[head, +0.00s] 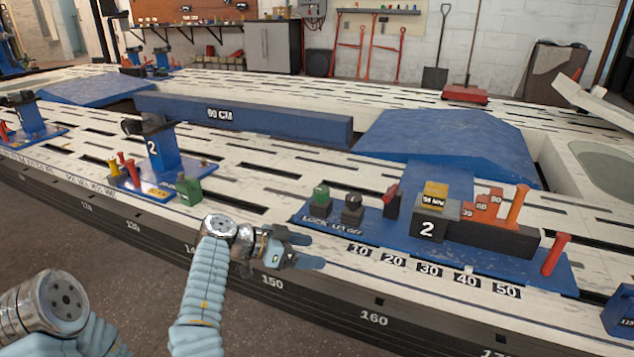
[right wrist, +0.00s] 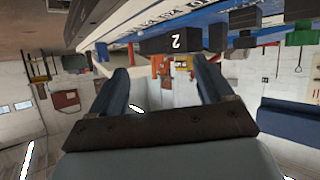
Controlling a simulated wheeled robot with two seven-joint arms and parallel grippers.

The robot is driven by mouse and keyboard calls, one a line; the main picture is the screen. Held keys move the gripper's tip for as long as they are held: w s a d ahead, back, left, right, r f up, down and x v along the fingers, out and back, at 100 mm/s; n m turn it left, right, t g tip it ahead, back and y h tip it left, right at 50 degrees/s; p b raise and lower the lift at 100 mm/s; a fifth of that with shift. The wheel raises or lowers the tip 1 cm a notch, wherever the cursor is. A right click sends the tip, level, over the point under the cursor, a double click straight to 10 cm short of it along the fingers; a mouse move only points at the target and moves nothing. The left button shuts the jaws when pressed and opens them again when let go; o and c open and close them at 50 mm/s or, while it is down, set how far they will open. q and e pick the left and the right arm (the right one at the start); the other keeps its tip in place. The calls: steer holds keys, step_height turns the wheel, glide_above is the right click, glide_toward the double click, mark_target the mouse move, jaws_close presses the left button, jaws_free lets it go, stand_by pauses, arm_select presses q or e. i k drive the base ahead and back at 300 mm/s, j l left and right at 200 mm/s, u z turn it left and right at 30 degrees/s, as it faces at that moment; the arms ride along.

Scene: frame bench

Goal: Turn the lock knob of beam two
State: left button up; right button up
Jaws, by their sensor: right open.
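The beam two station is a blue plate (head: 470,255) with a dark block (head: 428,228) marked 2. At its left end, near the words "LOCK" and "LET OFF", stand a green knob (head: 320,197), a black knob (head: 352,208) and a dark post with a red lever (head: 391,200). I cannot tell for sure which is the lock knob. My right gripper (head: 312,252) is open and empty, in front of and below the green knob, apart from it. The right wrist view shows the station upside down beyond the spread fingers (right wrist: 162,75). My left gripper is out of view.
Orange-red stepped blocks (head: 482,208) and red posts (head: 553,254) stand on the plate's right. A second station (head: 165,158) marked 2, with a green block (head: 188,190), stands to the left. Blue ramps (head: 450,140) lie behind. The slotted white bench top between the stations is clear.

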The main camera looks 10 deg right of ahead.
mark_target(321, 193)
steer(key=i, duration=0.95)
